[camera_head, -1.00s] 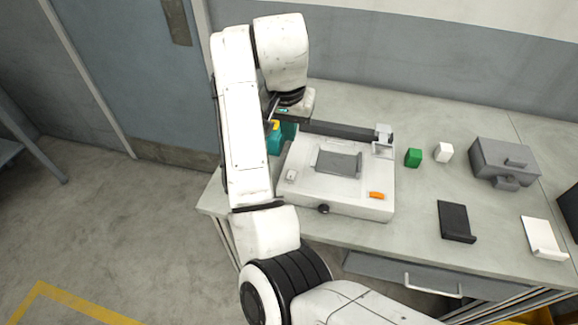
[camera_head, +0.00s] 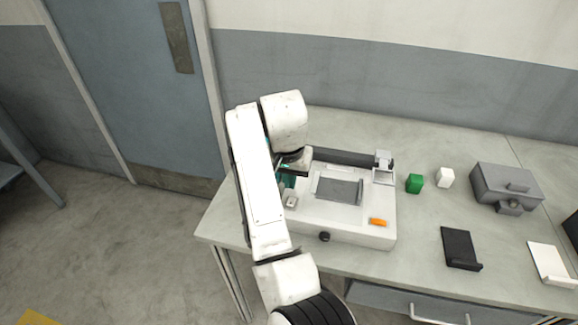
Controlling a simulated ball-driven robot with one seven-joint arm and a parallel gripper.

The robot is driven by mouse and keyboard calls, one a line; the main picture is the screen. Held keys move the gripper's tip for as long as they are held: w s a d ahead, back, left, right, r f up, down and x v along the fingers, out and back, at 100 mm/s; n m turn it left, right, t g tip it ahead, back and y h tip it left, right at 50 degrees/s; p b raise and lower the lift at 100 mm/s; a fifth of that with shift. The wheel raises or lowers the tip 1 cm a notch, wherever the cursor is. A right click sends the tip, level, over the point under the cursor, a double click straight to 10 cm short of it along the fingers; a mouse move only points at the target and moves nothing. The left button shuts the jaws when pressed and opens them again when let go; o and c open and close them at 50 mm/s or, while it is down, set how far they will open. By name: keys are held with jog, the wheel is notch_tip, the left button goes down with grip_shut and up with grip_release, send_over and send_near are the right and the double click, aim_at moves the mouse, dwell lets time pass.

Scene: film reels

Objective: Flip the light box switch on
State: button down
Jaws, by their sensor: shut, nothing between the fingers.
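The white light box (camera_head: 350,228) stands on the table with a grey plate (camera_head: 338,190) on its top. An orange rocker (camera_head: 378,222) sits at its front right corner. A small pale toggle (camera_head: 290,201) sits at its left edge, beside my arm. A black knob (camera_head: 324,237) is on its front face. I cannot tell which control is the switch. My gripper (camera_head: 290,168) is shut and empty above the box's left rear part, mostly hidden behind my forearm; its fingertips cannot be made out. A teal object (camera_head: 287,180) shows partly beside the box.
Right of the box are a green block (camera_head: 414,183), a white block (camera_head: 445,177) and a grey case (camera_head: 506,187). A black holder (camera_head: 460,248) and a white holder (camera_head: 550,262) lie nearer the front. Table between them is clear.

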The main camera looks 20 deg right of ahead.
aim_at(292, 198)
jog(key=shift+s+a+f+p, duration=0.15)
jog(key=shift+f+p, duration=0.1)
jog(key=shift+f, duration=1)
jog(key=shift+s+a+f+p, duration=0.1)
jog(key=shift+f+p, duration=0.1)
jog(key=shift+f, duration=1)
jog(key=shift+s+f+t+h, duration=0.3)
jog(key=shift+f+t+h, duration=0.1)
jog(key=shift+f+t, duration=0.15)
jog(key=shift+a+r, duration=0.1)
jog(key=shift+r, duration=0.05)
jog(key=shift+w, duration=0.15)
jog(key=shift+w+d+r, duration=0.15)
jog(key=shift+w+d, duration=0.35)
jog(key=shift+w, duration=0.05)
